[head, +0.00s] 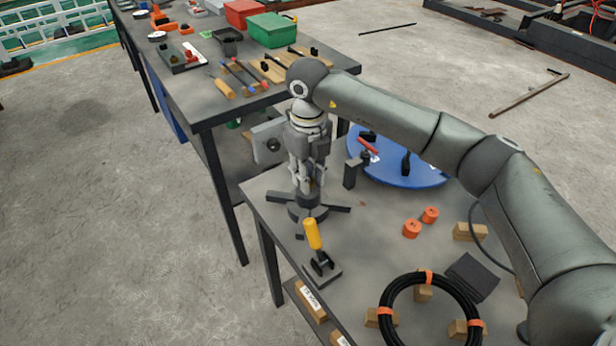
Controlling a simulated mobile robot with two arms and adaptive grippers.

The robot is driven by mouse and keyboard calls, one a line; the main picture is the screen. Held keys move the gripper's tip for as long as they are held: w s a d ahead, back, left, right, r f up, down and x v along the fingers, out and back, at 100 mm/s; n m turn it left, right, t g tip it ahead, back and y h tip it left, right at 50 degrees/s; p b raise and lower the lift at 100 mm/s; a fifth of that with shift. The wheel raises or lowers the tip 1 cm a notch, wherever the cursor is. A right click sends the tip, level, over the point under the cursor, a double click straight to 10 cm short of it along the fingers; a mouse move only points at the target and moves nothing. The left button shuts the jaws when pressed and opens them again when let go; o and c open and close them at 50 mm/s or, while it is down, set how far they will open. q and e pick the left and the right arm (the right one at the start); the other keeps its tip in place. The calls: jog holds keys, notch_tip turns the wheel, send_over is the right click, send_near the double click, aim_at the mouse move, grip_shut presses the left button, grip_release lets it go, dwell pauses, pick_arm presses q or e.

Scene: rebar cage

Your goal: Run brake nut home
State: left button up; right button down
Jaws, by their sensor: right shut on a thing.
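My right gripper (309,185) points straight down near the left edge of the near table. It is shut on the top of a dark hub with flat arms spreading out (308,207), where the brake nut seems to be. The fingers cover the nut, so its shape and how far down it sits cannot be told. The hub stands upright on the table. My left gripper is not in view.
A yellow-handled clamp (313,236) stands close in front of the hub. A blue disc (415,177), orange cylinders (411,229) and a black cable coil (385,312) lie to the right. A longer table (203,101) with tools and boxes stands behind.

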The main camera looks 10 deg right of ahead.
jog(key=m+b, duration=0.1)
jog(key=m, duration=0.4)
jog(key=shift+m, duration=0.3)
jog(key=m, duration=0.5)
jog(key=shift+b, duration=0.4)
jog(key=m, duration=0.5)
jog(key=shift+m, duration=2.7)
jog(key=c, duration=1.2)
grip_release()
jog(key=shift+r, duration=0.1)
